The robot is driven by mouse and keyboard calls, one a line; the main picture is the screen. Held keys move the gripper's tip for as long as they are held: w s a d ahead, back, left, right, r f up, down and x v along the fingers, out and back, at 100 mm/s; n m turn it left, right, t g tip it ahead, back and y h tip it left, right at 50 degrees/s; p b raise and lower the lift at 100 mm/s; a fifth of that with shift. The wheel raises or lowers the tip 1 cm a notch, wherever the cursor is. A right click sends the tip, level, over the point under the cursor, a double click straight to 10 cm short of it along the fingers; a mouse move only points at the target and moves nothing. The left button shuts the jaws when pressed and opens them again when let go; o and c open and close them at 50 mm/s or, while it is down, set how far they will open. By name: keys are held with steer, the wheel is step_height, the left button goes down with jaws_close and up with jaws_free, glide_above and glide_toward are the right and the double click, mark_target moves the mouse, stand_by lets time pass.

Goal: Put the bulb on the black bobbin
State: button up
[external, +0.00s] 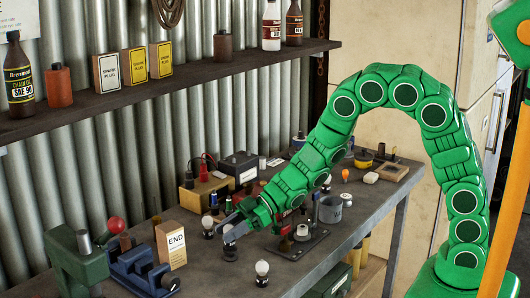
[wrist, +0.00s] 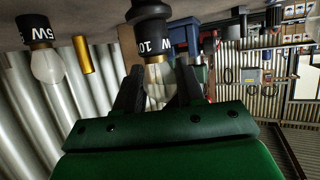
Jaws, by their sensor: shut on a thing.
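My gripper (external: 228,230) is low over the left part of the workbench. It is shut on a bulb (wrist: 158,75), whose clear glass shows between the fingers in the wrist view; its black collar carries white lettering reading 10 W. That view appears upside down. Directly beneath the collar is a flared black piece (wrist: 150,9) that looks like the black bobbin; a dark form (external: 229,252) under my fingertips in the external view looks like the same piece. The two line up and appear to touch; I cannot tell whether the bulb's weight rests on it.
Another bulb marked 5W (wrist: 47,66) stands beside, with more bulbs on the bench, one in front (external: 262,268) and one behind (external: 208,226). An END box (external: 171,245) and blue vice (external: 140,272) stand left. A metal plate (external: 300,244) with parts lies right.

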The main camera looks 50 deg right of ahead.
steer(key=shift+f, duration=0.15)
steer(key=o, duration=1)
steer(key=shift+o, duration=0.2)
steer(key=shift+s+d+r, duration=0.15)
steer(key=shift+d+r, duration=0.2)
steer(key=shift+d, duration=0.1)
step_height(320, 180, up, 8)
steer(key=d, duration=0.1)
steer(key=shift+s+d+f, duration=0.15)
steer(key=shift+s+d, duration=0.2)
steer(key=shift+s, duration=0.05)
steer(key=shift+o, duration=0.5)
